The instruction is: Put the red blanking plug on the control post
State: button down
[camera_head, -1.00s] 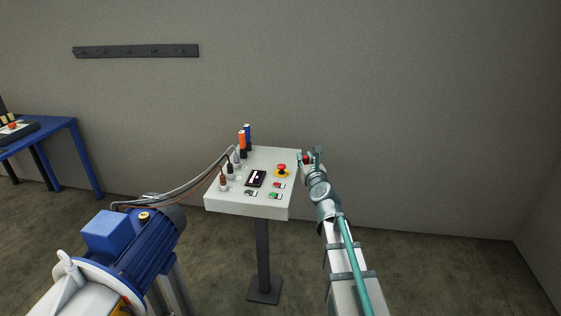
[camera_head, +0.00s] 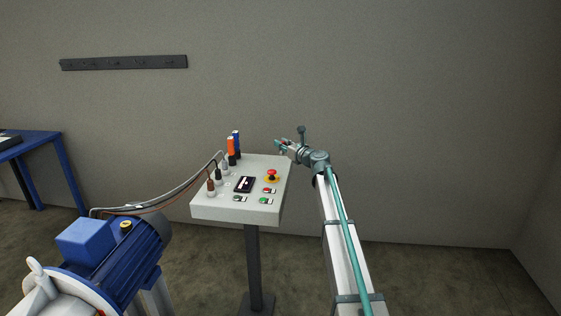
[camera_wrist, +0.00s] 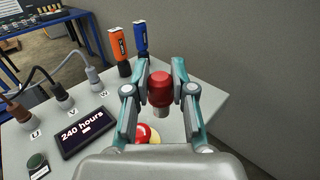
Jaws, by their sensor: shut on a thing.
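The red blanking plug (camera_wrist: 159,89) is between the fingers of my gripper (camera_wrist: 160,75) in the wrist view, with a pale metal end pointing down. My gripper is shut on it and holds it above the far right part of the control post's panel. In the head view my gripper (camera_head: 282,145) is just beyond the panel's back right corner. The control post (camera_head: 240,210) has a sloped light grey top on a dark pole, and its top also shows in the wrist view (camera_wrist: 205,98). The socket for the plug cannot be made out.
Orange (camera_wrist: 119,50) and blue (camera_wrist: 141,38) handled tools stand at the panel's back. Cabled connectors (camera_wrist: 94,78) line its left side beside a display (camera_wrist: 82,133). A red emergency button (camera_head: 272,173) rises at the right. A blue motor (camera_head: 120,250) stands front left.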

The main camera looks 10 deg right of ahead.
jog(key=w+f, duration=0.2)
jog(key=w+d+f, duration=0.1)
jog(key=w+f, duration=0.1)
jog(key=w, duration=0.1)
jog(key=w+f, duration=0.2)
jog(key=w, duration=0.1)
jog(key=shift+w+d+f+p, duration=0.2)
jog(key=shift+f+p, duration=0.05)
jog(key=shift+p, duration=0.1)
jog(key=shift+w+f, duration=0.4)
jog(key=shift+f, duration=0.2)
jog(key=shift+w+d+f+p, duration=0.1)
jog(key=shift+f+p, duration=0.2)
jog(key=shift+f, duration=1.35)
jog(key=shift+f, duration=0.1)
jog(key=shift+f, duration=0.1)
jog(key=c, duration=1)
grip_release()
jog(key=shift+r, duration=0.2)
